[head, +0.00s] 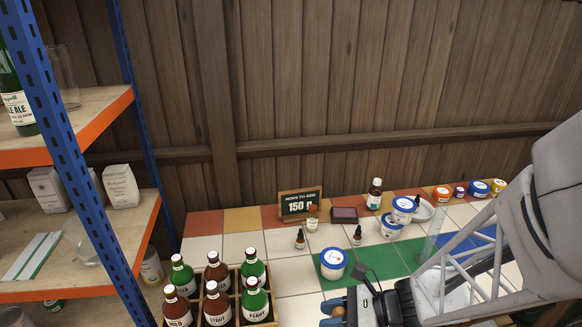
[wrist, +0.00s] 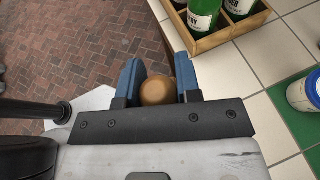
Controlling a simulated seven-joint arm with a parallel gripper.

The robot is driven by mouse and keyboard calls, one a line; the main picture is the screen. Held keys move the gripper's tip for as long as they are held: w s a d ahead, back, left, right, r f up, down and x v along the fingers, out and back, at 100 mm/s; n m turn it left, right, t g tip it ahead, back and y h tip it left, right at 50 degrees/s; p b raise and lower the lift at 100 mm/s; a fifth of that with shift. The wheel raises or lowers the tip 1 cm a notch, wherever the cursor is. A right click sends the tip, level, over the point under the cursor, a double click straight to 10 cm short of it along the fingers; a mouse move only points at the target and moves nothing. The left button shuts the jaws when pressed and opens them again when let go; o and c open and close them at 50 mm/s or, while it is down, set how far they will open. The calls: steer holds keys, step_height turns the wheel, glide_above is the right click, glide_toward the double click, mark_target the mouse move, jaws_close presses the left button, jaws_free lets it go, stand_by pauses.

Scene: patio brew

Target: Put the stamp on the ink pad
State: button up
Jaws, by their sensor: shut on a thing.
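The stamp shows as a round brown wooden knob (wrist: 156,92) between the two blue fingers of my gripper (wrist: 158,82) in the wrist view. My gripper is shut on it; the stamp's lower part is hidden. In the head view my gripper (head: 336,311) is at the bottom edge, near the counter's front, with a bit of the brown stamp (head: 338,313) showing. The ink pad (head: 344,215) is a small dark rectangle with a reddish top. It lies at the back of the tiled counter, right of the price board, well apart from the stamp.
A wooden crate of bottles (head: 238,300) stands left of my gripper. A white tub with a blue lid (head: 332,264) and small dropper bottles (head: 300,239) (head: 357,236) stand between my gripper and the pad. A sign (head: 300,204), brown bottle (head: 375,194) and stacked tubs (head: 403,209) flank the pad.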

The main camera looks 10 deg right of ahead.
steer(key=shift+r, duration=1.1)
steer(key=shift+w+r, duration=0.15)
steer(key=w+d+m+t+h, duration=0.35)
steer(key=w+d, duration=0.35)
steer(key=w, duration=1.1)
steer(key=w+d+m+t+h, duration=0.3)
steer(key=w+d, duration=0.4)
steer(key=w, duration=1)
steer(key=w+d+m+t+h, duration=0.25)
steer(key=w+d+m, duration=0.4)
steer(key=w, duration=1.15)
steer(key=shift+n+h, duration=0.3)
steer(key=shift+n, duration=0.4)
steer(key=shift+s+d+f, duration=0.1)
steer(key=shift+d+f, duration=0.1)
steer(key=shift+f, duration=0.65)
steer(key=shift+d+f, duration=0.15)
steer(key=shift+f, duration=0.7)
steer(key=shift+s+d+f, duration=0.1)
steer(key=shift+d+f, duration=0.1)
steer(key=shift+f, duration=0.65)
steer(key=shift+f, duration=3.1)
